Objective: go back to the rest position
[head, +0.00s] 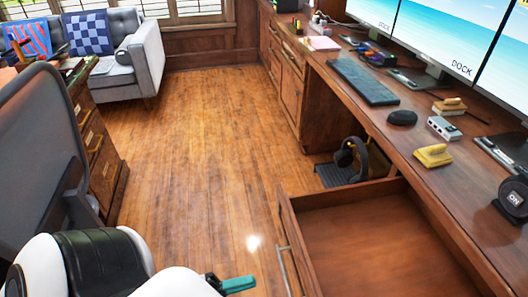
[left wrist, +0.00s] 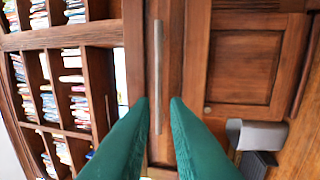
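My left gripper (head: 238,285) shows at the bottom of the head view, with a teal finger pointing right toward the open drawer's front. In the left wrist view its two green fingers (left wrist: 160,98) are apart, with nothing held between them. A metal bar handle (left wrist: 158,70) on a wooden front lies ahead, in line with the gap. In the head view the drawer handle (head: 285,268) is just right of the gripper, with a gap between them. My right gripper is in neither view.
The empty open drawer (head: 375,240) juts out under the desk (head: 440,185), which holds a keyboard (head: 363,82), monitors and small items. A grey chair back (head: 40,150) and wooden drawers (head: 100,150) stand left. The wooden floor (head: 200,130) between is clear.

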